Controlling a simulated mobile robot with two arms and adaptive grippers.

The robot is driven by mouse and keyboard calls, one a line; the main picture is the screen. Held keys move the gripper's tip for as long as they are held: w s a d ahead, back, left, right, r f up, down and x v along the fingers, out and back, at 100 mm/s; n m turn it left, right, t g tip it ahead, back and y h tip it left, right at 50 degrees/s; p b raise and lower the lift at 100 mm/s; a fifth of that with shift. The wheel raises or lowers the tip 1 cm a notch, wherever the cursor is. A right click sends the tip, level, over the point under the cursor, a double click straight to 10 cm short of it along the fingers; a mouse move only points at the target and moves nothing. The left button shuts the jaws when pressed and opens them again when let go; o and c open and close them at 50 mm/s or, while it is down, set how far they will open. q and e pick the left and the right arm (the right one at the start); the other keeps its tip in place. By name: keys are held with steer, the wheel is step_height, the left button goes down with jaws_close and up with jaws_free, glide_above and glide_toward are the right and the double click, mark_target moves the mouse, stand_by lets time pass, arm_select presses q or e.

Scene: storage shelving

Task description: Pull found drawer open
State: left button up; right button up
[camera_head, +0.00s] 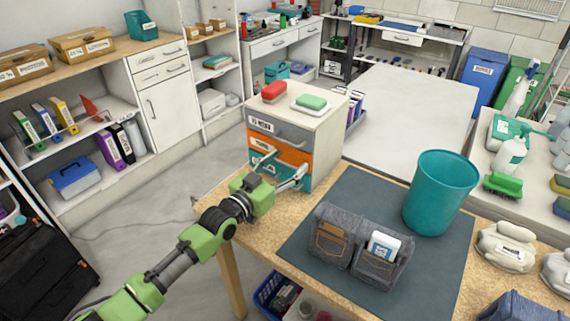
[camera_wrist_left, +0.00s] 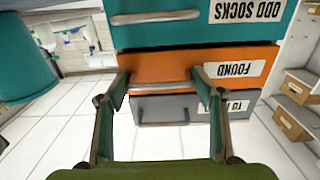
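The found drawer (camera_head: 291,156) is the orange middle drawer of a small white drawer unit on the table. In the left wrist view the picture is upside down, and the orange front (camera_wrist_left: 160,66) with its "FOUND" label (camera_wrist_left: 235,69) and pale bar handle (camera_wrist_left: 162,86) faces me. My left gripper (camera_head: 281,170) is in front of the unit, by the orange and teal drawers. In the wrist view its fingers (camera_wrist_left: 163,85) are wide apart, one toward each end of the handle, with nothing clamped between them. Whether the fingertips touch the drawer front is unclear. My right gripper is not in view.
A grey "TO MEND" drawer (camera_head: 280,128) is above and a teal "ODD SOCKS" drawer (camera_wrist_left: 190,30) below. A red brush (camera_head: 273,90) and a green sponge (camera_head: 311,102) are on the unit's top. A teal bin (camera_head: 440,192) and denim pouch (camera_head: 358,245) stand right on the mat.

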arm_select(q)
steer(key=shift+a, duration=0.1)
steer(key=c, duration=0.7)
steer(key=p+v, duration=0.6)
steer(key=v, duration=0.7)
steer(key=shift+a+r, duration=0.1)
steer(key=shift+c, duration=0.2)
steer(key=shift+s+a, duration=0.1)
steer(key=o, duration=1.3)
